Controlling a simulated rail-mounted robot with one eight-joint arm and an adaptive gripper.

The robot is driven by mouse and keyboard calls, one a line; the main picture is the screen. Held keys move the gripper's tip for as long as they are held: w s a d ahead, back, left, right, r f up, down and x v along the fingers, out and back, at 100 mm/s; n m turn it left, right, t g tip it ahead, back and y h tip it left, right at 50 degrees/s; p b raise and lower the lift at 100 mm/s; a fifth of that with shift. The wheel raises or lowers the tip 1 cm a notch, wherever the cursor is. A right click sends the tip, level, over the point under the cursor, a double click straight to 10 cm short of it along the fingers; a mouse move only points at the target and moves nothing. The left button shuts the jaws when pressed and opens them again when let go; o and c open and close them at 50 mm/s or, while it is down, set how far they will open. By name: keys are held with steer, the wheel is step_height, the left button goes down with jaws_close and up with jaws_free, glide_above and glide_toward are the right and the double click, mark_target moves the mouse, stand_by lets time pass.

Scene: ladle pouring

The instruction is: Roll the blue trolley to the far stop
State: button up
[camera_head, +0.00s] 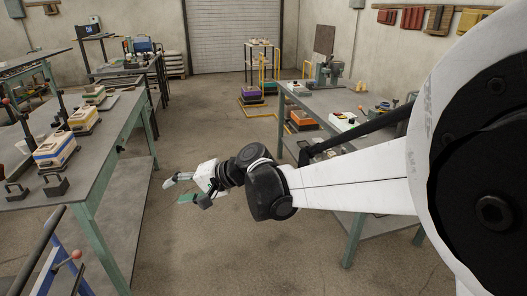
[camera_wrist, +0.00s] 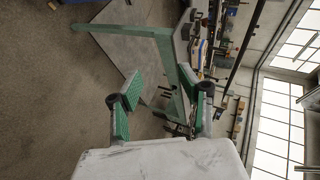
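A blue frame (camera_head: 47,262) shows at the lower left of the head view, cut off by the picture edge. It may be part of the blue trolley, but I cannot tell for sure. A lever with a red knob (camera_head: 76,254) stands by it. My gripper (camera_head: 178,190) is in the aisle, to the right of the left bench and apart from the blue frame. In the wrist view its green-padded fingers (camera_wrist: 157,85) are spread with nothing between them. I cannot pick out the far stop.
The long left bench (camera_head: 104,150) carries several boxes and levers. The right bench (camera_head: 330,103) holds a machine. Coloured crates (camera_head: 250,95) and yellow floor rails (camera_head: 262,113) stand at the back. The concrete floor between the benches is clear.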

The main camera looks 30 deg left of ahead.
steer(key=s+a+f+n+g, duration=0.2)
steer(key=s+a+f+g, duration=0.1)
steer(key=s+a, duration=0.55)
steer(key=n+g, duration=0.2)
steer(key=g, duration=0.2)
glide_toward(39, 255)
steer(key=shift+h, duration=0.4)
steer(key=x, duration=1.1)
steer(key=shift+a+r+b, duration=0.2)
steer(key=shift+a+b, duration=0.1)
jaws_close()
